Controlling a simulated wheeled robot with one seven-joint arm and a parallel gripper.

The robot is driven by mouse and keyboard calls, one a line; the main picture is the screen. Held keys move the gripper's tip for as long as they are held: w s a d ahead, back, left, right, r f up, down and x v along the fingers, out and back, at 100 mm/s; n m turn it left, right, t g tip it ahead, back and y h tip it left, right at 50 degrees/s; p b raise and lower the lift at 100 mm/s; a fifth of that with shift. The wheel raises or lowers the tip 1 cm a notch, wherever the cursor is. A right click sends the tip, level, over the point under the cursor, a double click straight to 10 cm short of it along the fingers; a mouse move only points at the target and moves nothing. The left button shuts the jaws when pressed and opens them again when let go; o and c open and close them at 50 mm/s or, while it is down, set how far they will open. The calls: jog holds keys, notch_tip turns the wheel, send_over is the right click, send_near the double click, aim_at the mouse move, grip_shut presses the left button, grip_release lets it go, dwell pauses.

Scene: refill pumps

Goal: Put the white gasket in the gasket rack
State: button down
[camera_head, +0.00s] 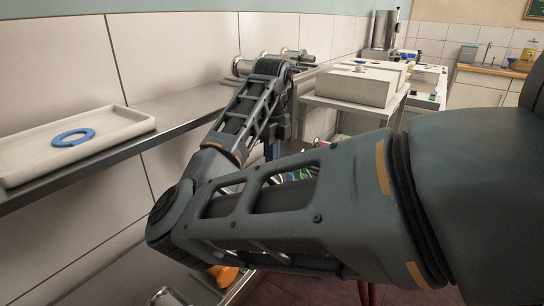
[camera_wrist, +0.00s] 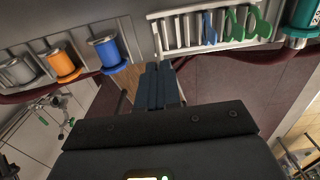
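In the wrist view, my gripper (camera_wrist: 160,84) points away from the camera with its dark fingers side by side and no clear gap. I see nothing held between them. A pale slotted rack (camera_wrist: 165,40), which looks like the gasket rack, lies beyond the fingertips at the top. A blue piece (camera_wrist: 210,29) and green pieces (camera_wrist: 235,24) stand in its right part. I cannot pick out the white gasket in either view.
A pale tray (camera_head: 108,122) holding a blue ring (camera_head: 73,137) sits on the left wall shelf (camera_head: 185,107). Grey, orange (camera_wrist: 61,64) and blue (camera_wrist: 107,53) spools stand left of the rack; a teal cylinder (camera_wrist: 303,18) stands right. White boxes (camera_head: 352,86) occupy a table behind.

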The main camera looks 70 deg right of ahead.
jog(key=shift+s+f+b, duration=0.15)
jog(key=shift+f+b, duration=2.65)
jog(key=shift+f, duration=1.65)
jog(key=shift+f, duration=0.2)
jog(key=c, duration=1.3)
grip_release()
jog(key=shift+o, duration=0.2)
notch_tip(320, 180, up, 8)
jog(key=shift+f, duration=0.1)
jog(key=shift+s, duration=0.1)
